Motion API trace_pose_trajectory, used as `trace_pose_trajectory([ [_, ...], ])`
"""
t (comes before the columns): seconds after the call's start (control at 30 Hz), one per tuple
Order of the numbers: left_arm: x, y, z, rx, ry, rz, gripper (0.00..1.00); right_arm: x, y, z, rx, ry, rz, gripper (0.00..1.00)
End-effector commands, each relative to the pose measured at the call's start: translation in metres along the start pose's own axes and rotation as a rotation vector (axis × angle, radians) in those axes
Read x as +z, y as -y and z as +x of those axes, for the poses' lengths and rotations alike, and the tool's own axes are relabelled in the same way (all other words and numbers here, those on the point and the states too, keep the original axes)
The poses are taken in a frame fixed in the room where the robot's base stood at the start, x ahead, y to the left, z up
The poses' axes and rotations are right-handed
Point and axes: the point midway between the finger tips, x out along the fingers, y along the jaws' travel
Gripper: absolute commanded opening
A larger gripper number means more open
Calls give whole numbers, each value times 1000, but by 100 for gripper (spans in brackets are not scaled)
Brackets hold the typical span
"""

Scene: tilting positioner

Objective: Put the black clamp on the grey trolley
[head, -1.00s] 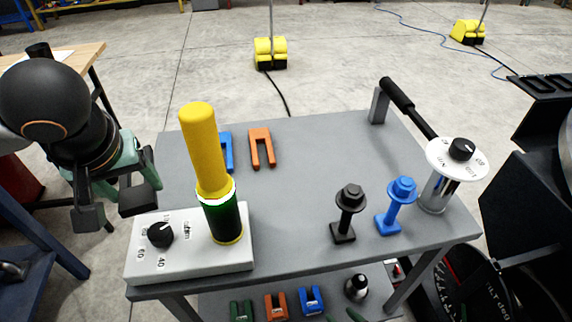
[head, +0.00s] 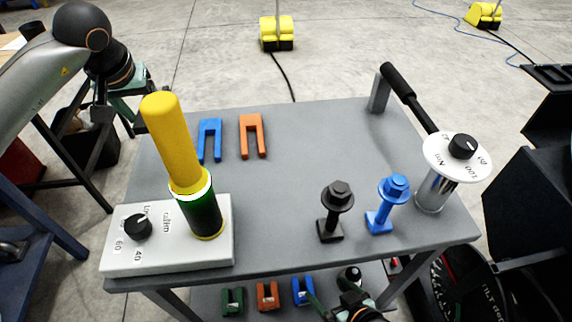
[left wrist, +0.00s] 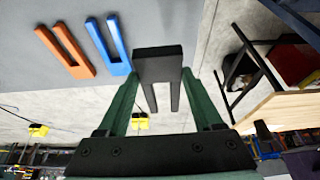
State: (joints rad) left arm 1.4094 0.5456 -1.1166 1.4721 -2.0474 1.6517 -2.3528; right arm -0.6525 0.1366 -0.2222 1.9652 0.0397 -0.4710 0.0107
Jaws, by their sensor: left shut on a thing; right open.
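The black clamp (left wrist: 158,62), a two-pronged fork, is between the green fingers of my left gripper (left wrist: 160,76) in the left wrist view. The gripper is shut on it. In the head view my left gripper (head: 132,100) is by the far left corner of the grey trolley (head: 290,160), partly hidden by its arm; the clamp is hard to make out there. The trolley top also shows in the left wrist view (left wrist: 155,20). My right gripper (head: 333,292) is open, low at the trolley's front edge, only partly in view.
Blue (head: 209,140) and orange (head: 252,137) clamps lie at the trolley's back left. A yellow-topped lamp on a white dial box (head: 165,255) stands front left. Black (head: 331,215) and blue (head: 386,205) bolts and a lever tool (head: 437,185) stand right. The trolley's middle is clear.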

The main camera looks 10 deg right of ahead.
Motion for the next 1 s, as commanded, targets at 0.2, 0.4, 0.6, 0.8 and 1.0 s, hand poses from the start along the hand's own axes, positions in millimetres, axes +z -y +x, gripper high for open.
trace_pose_trajectory([
  [0.2, -7, 2, 12, 12, -6, 22, 0, -3, 0, 0, -1, -6, -1, 100],
  [0.4, -1, 3, 26, 10, -3, 22, 0, -3, 1, 0, -2, -6, -1, 100],
  [0.6, 12, 2, 58, 12, -4, 21, 0, -2, 1, 0, -2, -6, -1, 100],
  [0.8, 18, 2, 72, 12, -7, 21, 0, -2, 1, 1, -2, -5, -2, 100],
  [1.0, 27, 2, 95, 11, -3, 21, 0, -1, 1, 1, -2, -4, -2, 100],
])
